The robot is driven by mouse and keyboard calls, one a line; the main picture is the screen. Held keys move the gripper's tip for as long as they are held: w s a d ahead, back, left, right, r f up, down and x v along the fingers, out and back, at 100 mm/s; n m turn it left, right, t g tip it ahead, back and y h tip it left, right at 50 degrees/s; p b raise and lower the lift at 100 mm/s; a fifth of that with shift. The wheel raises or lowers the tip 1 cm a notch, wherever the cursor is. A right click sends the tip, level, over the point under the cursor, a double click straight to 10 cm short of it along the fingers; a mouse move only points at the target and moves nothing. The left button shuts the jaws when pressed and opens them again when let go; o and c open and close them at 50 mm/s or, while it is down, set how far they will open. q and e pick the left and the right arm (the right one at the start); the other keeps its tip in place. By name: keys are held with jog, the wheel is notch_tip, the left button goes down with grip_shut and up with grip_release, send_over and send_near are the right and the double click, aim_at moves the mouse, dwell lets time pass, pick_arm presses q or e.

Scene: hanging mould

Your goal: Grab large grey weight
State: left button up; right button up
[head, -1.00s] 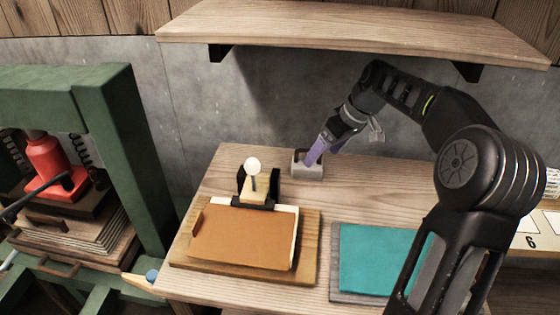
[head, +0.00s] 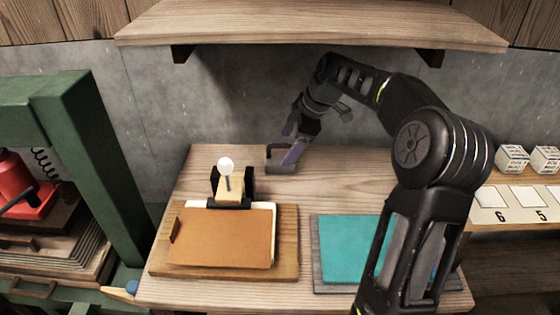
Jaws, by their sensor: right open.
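The large grey weight (head: 277,166) is a small grey block with a dark handle on top. It stands near the back edge of the wooden table (head: 202,160). My right gripper (head: 290,157), with purple fingers, reaches down to it from the upper right and covers part of its right side. The gripper is open. Whether the fingers touch the handle or are around it cannot be told. My left gripper is not in view.
A brown sheet on a wooden board (head: 289,268) with a black clamp (head: 231,187) and white knob lies in front. A teal pad (head: 345,246) lies to the right. A shelf (head: 300,25) hangs above. A green press (head: 95,150) stands at left.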

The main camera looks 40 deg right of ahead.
aim_at(278, 158)
jog(key=shift+w+f, duration=0.1)
jog(key=shift+f, duration=0.25)
jog(key=shift+p+x, duration=0.4)
jog(key=shift+x, duration=2.2)
jog(key=shift+w+a, duration=0.1)
jog(key=shift+r, duration=0.15)
grip_shut()
